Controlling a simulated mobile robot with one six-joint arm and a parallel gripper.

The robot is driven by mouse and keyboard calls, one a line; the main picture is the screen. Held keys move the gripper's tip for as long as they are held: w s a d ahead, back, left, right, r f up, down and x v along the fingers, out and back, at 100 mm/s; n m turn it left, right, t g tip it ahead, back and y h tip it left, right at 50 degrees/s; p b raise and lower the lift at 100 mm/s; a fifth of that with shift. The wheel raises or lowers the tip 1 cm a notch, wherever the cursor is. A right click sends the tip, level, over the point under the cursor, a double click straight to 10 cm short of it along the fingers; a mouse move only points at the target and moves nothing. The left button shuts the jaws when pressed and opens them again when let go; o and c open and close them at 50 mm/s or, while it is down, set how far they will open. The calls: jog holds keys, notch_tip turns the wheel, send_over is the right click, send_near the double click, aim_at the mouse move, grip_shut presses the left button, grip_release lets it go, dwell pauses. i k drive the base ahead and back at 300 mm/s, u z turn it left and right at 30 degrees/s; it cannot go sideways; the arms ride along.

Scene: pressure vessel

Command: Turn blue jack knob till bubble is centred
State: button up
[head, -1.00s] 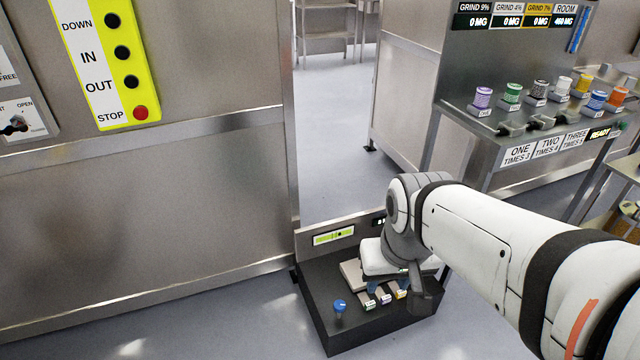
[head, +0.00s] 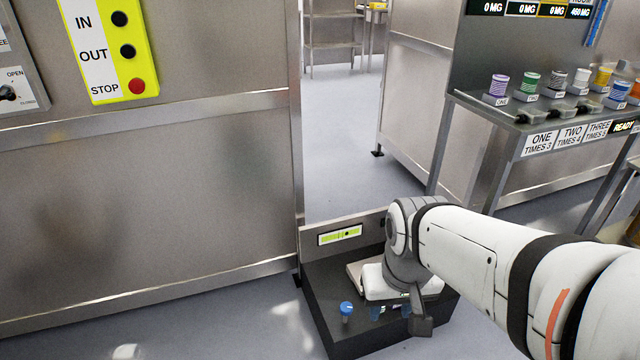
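The blue jack knob (head: 346,308) stands upright near the front left of a low black box on the floor. A yellow-green bubble level (head: 340,235) is on the upright panel behind the box. A small dark mark shows slightly right of its middle; it is too small to read exactly. My gripper (head: 390,312) is over the box, to the right of the knob and apart from it. My wrist and gripper hide much of the box's right side.
The black box (head: 326,322) stands beside a large metal wall (head: 150,215). A yellow button panel (head: 140,45) hangs on that wall. A metal bench (head: 480,108) with several coloured spools stands at right. Open floor (head: 340,130) shows behind the box.

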aim_at(346, 308)
jog(key=u, duration=1.25)
jog(key=k, duration=1.65)
jog(key=z, duration=0.7)
jog(key=i, duration=1)
jog(key=z, duration=0.05)
